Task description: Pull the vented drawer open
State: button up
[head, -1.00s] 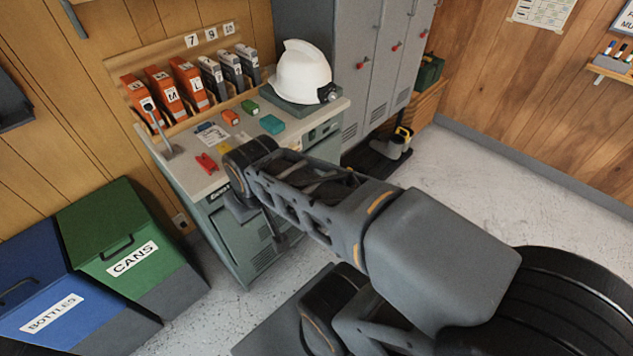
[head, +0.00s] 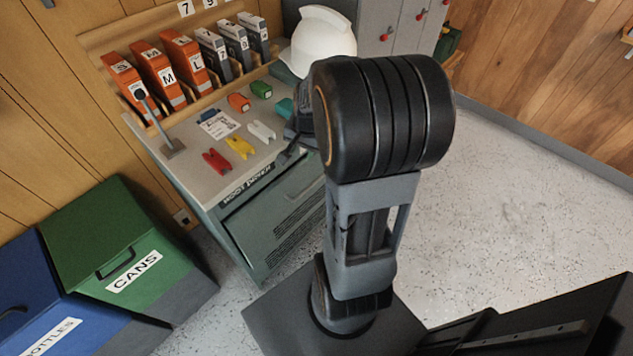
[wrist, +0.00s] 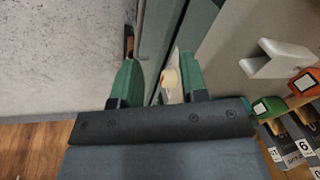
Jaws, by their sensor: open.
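The vented drawer (head: 275,212) is a grey-green front with dark slots, low in the cabinet under the worktop, below the label "BOOT DRYER". It looks shut, and my arm covers its right side. My gripper (wrist: 157,62) shows two green fingers, spread apart, in the wrist view. It points down along the front edge of the cabinet, with part of the grey-green front (wrist: 157,30) between and beyond the fingers. A small pale and red thing (wrist: 170,78) shows between the fingers; I cannot tell what it is. In the head view my arm mostly hides the gripper.
The worktop (head: 190,172) carries red, yellow and white clips, small coloured boxes and a white helmet (head: 320,38). Orange and grey binders stand behind. A green CANS bin (head: 125,235) and a blue bin (head: 45,290) stand at left. Speckled floor is clear at right.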

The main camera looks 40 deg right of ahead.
aim_at(318, 179)
jog(key=d+f+m+b, duration=0.2)
jog(key=d+f+m, duration=0.3)
jog(key=d+f, duration=0.3)
jog(key=b+x, duration=0.1)
jog(key=x, duration=1.3)
jog(key=shift+s+a+b, duration=0.1)
jog(key=shift+b, duration=0.2)
grip_shut()
